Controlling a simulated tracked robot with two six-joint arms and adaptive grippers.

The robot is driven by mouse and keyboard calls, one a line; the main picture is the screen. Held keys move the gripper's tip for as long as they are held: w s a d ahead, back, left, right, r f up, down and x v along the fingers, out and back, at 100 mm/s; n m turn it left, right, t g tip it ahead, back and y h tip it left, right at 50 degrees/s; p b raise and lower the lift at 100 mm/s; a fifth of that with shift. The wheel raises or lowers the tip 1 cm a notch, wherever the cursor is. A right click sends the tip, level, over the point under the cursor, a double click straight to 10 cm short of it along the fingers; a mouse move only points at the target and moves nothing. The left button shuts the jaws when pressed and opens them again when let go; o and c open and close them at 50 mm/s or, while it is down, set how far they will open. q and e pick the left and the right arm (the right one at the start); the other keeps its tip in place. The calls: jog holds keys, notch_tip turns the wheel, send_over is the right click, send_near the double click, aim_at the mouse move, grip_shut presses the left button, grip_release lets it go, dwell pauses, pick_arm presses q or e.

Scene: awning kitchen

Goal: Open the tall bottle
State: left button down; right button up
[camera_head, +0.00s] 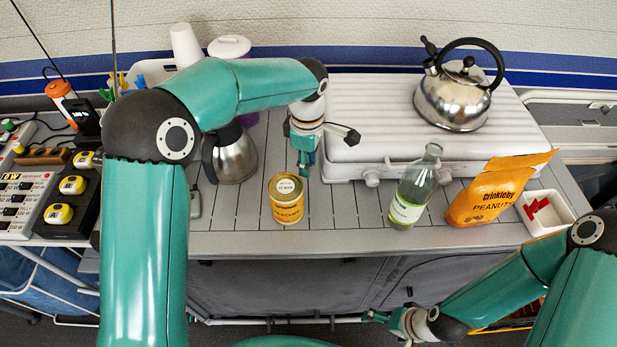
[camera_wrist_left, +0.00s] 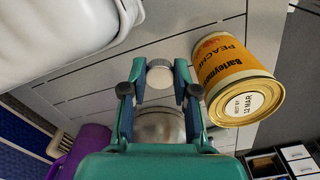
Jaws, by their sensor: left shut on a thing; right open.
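The tall bottle (camera_head: 410,190) is clear greenish glass with a pale green label. It stands upright on the counter in front of the white stove, and its mouth looks bare. My left gripper (camera_head: 304,168) is left of the bottle, apart from it, above the counter just behind the yellow can. In the left wrist view my left gripper (camera_wrist_left: 158,82) is shut on a small round whitish cap (camera_wrist_left: 160,74). The cap is hidden in the head view. My right gripper (camera_head: 374,316) is open, low in front of the counter, away from the bottle.
A yellow peaches can (camera_head: 287,203) stands close to my left gripper. A steel jug (camera_head: 232,158) stands behind it to the left. An orange peanuts bag (camera_head: 488,192) and a white tray (camera_head: 546,222) are right of the bottle. A kettle (camera_head: 455,98) sits on the stove (camera_head: 370,110).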

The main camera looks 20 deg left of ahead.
aim_at(308, 186)
pick_arm(q)
notch_tip(308, 186, down, 6)
jog(key=shift+r, duration=0.1)
jog(key=shift+f, duration=0.4)
jog(key=shift+f, duration=0.1)
jog(key=c, duration=0.9)
grip_release()
